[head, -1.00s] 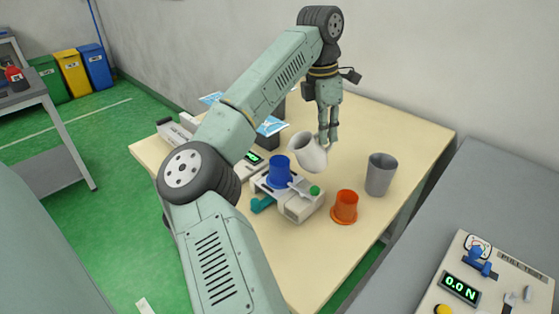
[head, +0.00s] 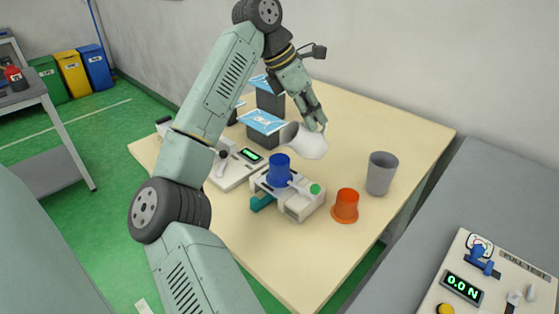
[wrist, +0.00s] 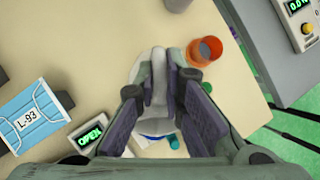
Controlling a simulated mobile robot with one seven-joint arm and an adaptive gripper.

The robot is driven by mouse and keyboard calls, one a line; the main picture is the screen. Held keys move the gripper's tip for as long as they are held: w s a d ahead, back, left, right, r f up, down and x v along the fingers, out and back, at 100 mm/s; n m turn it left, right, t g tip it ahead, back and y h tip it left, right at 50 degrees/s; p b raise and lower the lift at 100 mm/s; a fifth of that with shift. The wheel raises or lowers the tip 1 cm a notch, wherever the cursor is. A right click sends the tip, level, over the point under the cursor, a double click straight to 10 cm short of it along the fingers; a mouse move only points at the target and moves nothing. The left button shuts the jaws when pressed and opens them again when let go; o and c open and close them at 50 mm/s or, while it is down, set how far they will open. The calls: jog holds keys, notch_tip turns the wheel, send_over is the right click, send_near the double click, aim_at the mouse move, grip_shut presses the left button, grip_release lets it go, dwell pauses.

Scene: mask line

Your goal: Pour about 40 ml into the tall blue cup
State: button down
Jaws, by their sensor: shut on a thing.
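My gripper (head: 316,122) is shut on a white pitcher (head: 307,142), tilted so that its mouth faces left. In the head view the mouth is above and slightly right of the tall blue cup (head: 279,170), apart from it in the picture. I cannot tell whether it is directly over the cup. No stream of liquid shows. The blue cup stands upright on a pale device with a green button (head: 315,189). In the wrist view my gripper (wrist: 160,80) holds the white pitcher (wrist: 157,108), which hides most of the blue cup. The liquid levels are hidden.
An orange cup (head: 345,206) and a grey cup (head: 381,174) stand right of the device. Dark boxes with blue mask packs (head: 263,124) and a unit with a green display (head: 250,154) stand at the left and back. The table's front and far right are clear.

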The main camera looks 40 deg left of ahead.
jog(key=shift+s+a+r, duration=0.15)
jog(key=shift+r, duration=0.05)
dwell(0.3)
jog(key=shift+s+a+f+t+h+b, duration=0.1)
jog(key=shift+s+f+t+h+b, duration=0.1)
jog(key=shift+t+h+b, duration=0.35)
jog(key=shift+s+a+f+t+h+b, duration=0.15)
jog(key=shift+t+b, duration=0.1)
jog(key=shift+b, duration=0.55)
jog(key=shift+w+d+r, duration=0.1)
jog(key=shift+w+d, duration=0.25)
jog(key=shift+s+a+r+t+h+b, duration=0.2)
jog(key=shift+s+r+t+h+b, duration=0.15)
jog(key=shift+t+b, duration=0.3)
dwell(1.6)
